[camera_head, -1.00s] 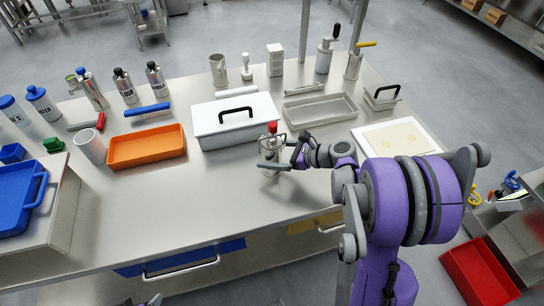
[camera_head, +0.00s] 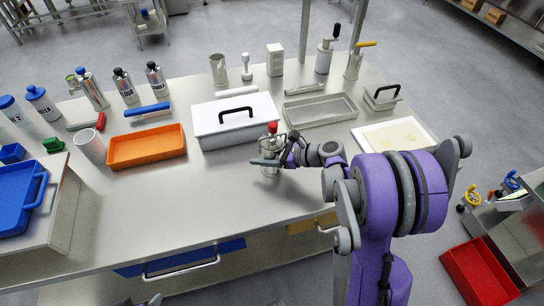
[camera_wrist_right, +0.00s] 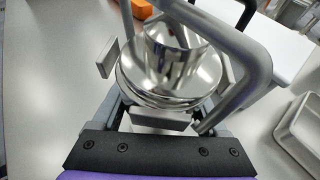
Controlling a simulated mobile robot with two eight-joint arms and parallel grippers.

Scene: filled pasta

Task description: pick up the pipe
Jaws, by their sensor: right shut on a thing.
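The pipe, a shiny metal piece with a red top (camera_head: 272,128), stands upright on the front middle of the steel table, by the white box. In the right wrist view its round metal body and wide flange (camera_wrist_right: 170,65) fill the middle, with grey bars around them. My right gripper (camera_head: 270,163) reaches in from the right and is shut on its body; the jaws (camera_wrist_right: 135,90) lie around the flange in the wrist view. I cannot see a gap under it. A small grey tip at the bottom edge (camera_head: 154,299) may be my left gripper; its jaws do not show.
A white lidded box (camera_head: 238,125) with a black handle stands just behind. An orange tray (camera_head: 146,148) is to the left, a steel tray (camera_head: 320,110) and a cream sheet (camera_head: 400,138) to the right. Bottles and tools line the back.

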